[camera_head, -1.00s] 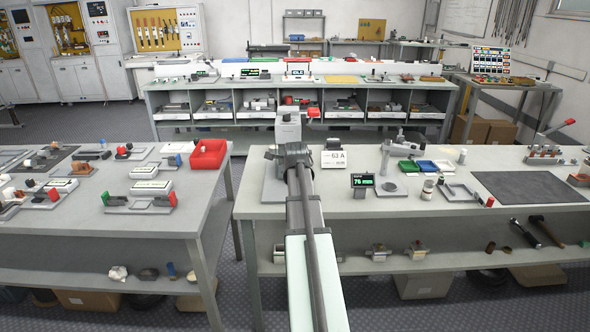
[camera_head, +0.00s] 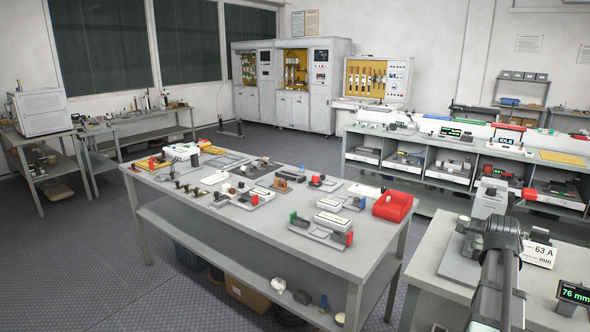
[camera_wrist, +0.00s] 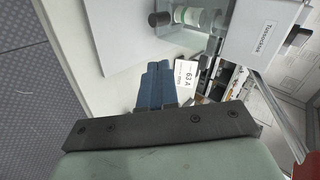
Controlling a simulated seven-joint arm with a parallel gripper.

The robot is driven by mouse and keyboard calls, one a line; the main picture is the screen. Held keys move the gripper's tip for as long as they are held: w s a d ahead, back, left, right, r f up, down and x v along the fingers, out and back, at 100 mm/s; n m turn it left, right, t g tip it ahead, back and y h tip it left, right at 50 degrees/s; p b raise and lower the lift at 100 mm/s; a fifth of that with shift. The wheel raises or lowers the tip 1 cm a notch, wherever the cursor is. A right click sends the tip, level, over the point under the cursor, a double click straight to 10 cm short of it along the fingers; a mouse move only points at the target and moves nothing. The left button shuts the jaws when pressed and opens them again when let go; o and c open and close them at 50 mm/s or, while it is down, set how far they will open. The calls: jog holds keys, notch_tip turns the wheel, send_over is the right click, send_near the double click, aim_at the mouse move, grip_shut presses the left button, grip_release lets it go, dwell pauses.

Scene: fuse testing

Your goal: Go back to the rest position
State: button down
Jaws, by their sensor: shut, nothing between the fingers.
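My gripper (camera_wrist: 155,84) shows in the wrist view as two blue fingers pressed together, with nothing held between them. In the head view my arm enters at the lower right and reaches over the right table (camera_head: 435,255). Its fingertips are not clear there. A white card reading "63 A" (camera_head: 541,254) stands on that table beside my wrist. The card also shows in the wrist view (camera_wrist: 187,78), just right of the fingertips.
A grey-white device (camera_head: 489,203) stands close behind my wrist. A small "76 mm" display (camera_head: 574,292) is at the right edge. The left table (camera_head: 270,228) holds several fuse fixtures and a red bin (camera_head: 393,207). Open floor (camera_head: 90,265) lies at the left.

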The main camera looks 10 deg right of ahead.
jog(key=s+a+f+n+g+y, duration=0.2)
jog(key=s+a+f+n, duration=0.3)
jog(key=a+f, duration=0.6)
jog(key=s+a+f+n+g+y, duration=0.3)
jog(key=a+f+n, duration=0.5)
jog(key=f, duration=0.8)
jog(key=s+a+f+n+g+y, duration=0.2)
jog(key=s+a+f+n, duration=0.3)
jog(key=a+f, duration=0.6)
jog(key=s+a+f+n+g, duration=0.6)
jog(key=s+a+f, duration=1.4)
jog(key=s, duration=0.3)
jog(key=shift+s+a+f+n, duration=0.2)
jog(key=shift+a+f+n, duration=0.1)
jog(key=shift+a+f, duration=0.1)
